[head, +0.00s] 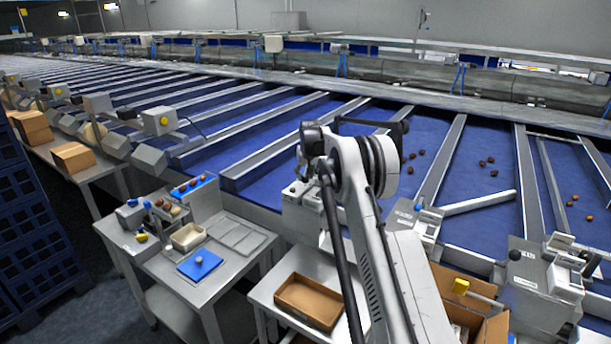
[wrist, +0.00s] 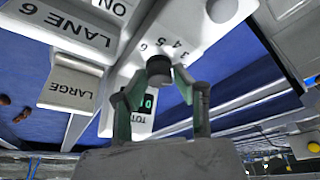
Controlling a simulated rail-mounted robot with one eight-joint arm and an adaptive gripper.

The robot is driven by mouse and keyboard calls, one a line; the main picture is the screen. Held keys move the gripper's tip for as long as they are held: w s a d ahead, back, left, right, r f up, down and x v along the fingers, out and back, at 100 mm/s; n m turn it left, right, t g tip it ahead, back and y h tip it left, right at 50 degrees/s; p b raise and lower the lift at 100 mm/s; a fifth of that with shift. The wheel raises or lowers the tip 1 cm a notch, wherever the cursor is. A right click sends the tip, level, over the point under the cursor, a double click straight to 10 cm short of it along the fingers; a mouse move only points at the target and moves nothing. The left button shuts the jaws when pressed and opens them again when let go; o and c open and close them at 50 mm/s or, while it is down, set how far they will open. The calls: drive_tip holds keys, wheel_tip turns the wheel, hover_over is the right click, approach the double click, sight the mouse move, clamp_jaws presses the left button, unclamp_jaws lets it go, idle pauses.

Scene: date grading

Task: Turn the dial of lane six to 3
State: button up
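In the wrist view, a panel marked LANE 6 (wrist: 75,32) shows tilted and upside down. Its dial is a dark round knob (wrist: 158,68), with the printed figures 3, 4, 5 and 6 in an arc beside it. No pointer mark on the knob can be made out. My gripper (wrist: 159,78) has its two green-padded fingers on either side of the knob, tips spread about as wide as it. Whether the pads touch it cannot be told. In the head view my arm (head: 375,220) hides the gripper.
A small display (wrist: 147,101) with green digits, partly hidden by the fingers, lies beside the knob. A LARGE label plate (wrist: 70,88) and a grey round part (wrist: 222,9) are close by. In the head view, an open cardboard tray (head: 309,301) stands left of my arm.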

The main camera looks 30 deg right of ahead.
clamp_jaws()
drive_tip(key=shift+f+b, duration=0.1)
drive_tip(key=shift+b, duration=0.4)
drive_tip(key=n+y+b, duration=0.1)
drive_tip(key=n+b, duration=0.2)
drive_tip(key=shift+f, duration=0.1)
drive_tip(key=shift+d+n+y+b, duration=0.1)
drive_tip(key=shift+n+y+b, duration=0.8)
drive_tip(key=shift+n, duration=0.9)
drive_tip(key=shift+r, duration=0.2)
drive_tip(key=o, duration=0.5)
unclamp_jaws()
